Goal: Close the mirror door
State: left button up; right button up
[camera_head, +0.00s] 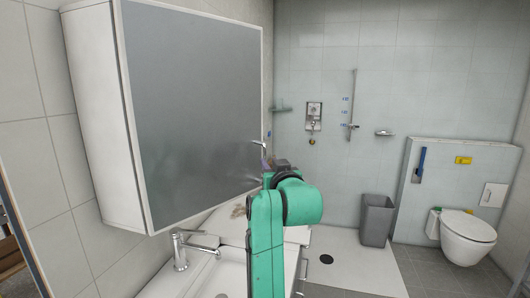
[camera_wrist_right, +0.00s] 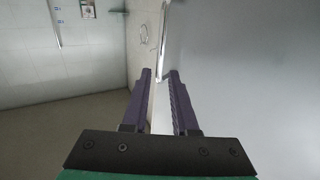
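The mirror door (camera_head: 195,100) is a grey panel in a thin white frame on the white cabinet (camera_head: 98,110) at the left of the head view. How far it stands from the cabinet body is hard to tell. My right gripper (camera_head: 268,162) is at the door's right edge, mostly hidden behind my green wrist. In the right wrist view, the right gripper (camera_wrist_right: 160,84) has its two dark fingers apart. The door's pale edge runs between them, with the mirror face (camera_wrist_right: 240,70) on the right. Contact cannot be told. My left gripper is not in view.
Below the cabinet is a white washbasin (camera_head: 215,275) with a chrome tap (camera_head: 185,245). A grey bin (camera_head: 377,220) and a toilet (camera_head: 466,236) stand at the back right. The floor (camera_head: 345,265) between basin and bin is clear.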

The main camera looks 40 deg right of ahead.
aim_at(265, 157)
jog(key=p+x, duration=0.1)
jog(key=x, duration=0.5)
jog(key=shift+w+d+f, duration=0.15)
jog(key=shift+w+d, duration=0.05)
jog(key=shift+w, duration=0.1)
jog(key=shift+c, duration=0.4)
grip_shut()
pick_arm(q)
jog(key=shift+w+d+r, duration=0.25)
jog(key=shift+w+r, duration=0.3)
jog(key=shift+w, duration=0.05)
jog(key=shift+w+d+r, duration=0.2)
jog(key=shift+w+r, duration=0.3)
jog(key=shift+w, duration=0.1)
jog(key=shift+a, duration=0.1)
